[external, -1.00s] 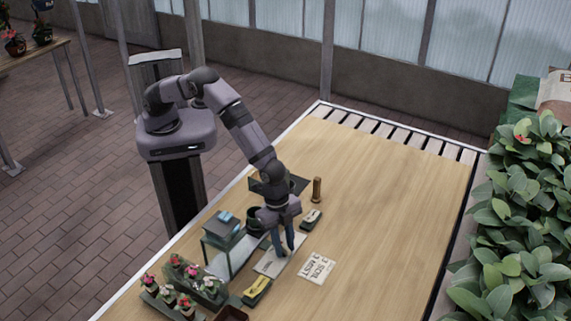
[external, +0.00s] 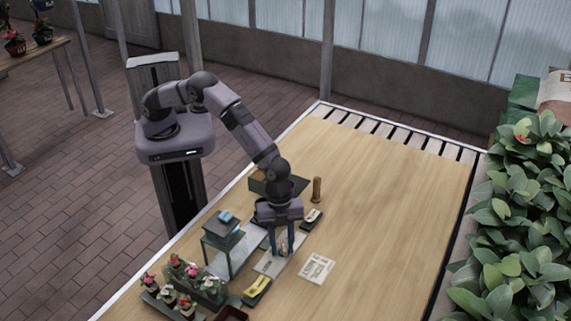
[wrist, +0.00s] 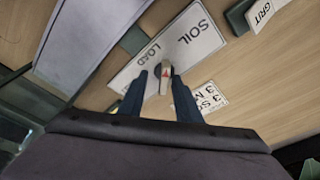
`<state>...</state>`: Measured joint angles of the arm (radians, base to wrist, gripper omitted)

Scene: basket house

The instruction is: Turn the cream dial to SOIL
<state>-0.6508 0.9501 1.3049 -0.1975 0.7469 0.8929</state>
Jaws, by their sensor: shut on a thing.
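The cream dial (wrist: 165,80) sits on a white plate (wrist: 208,44) printed SOIL and LOAD. It has a small red mark near its upper end in the wrist view; which word the mark points at is hard to tell. My gripper (wrist: 160,78) points down with its two blue fingers on either side of the dial, shut on it. In the external view my gripper (external: 281,252) is over the plate (external: 268,266), and the fingers largely hide the dial.
A printed card (external: 316,268) lies right of the plate. A glass-sided box (external: 222,250) stands close on the left. A small dark block with a white label (external: 312,218), a wooden peg (external: 317,188) and a yellow item (external: 257,287) are nearby. The table's right side is clear.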

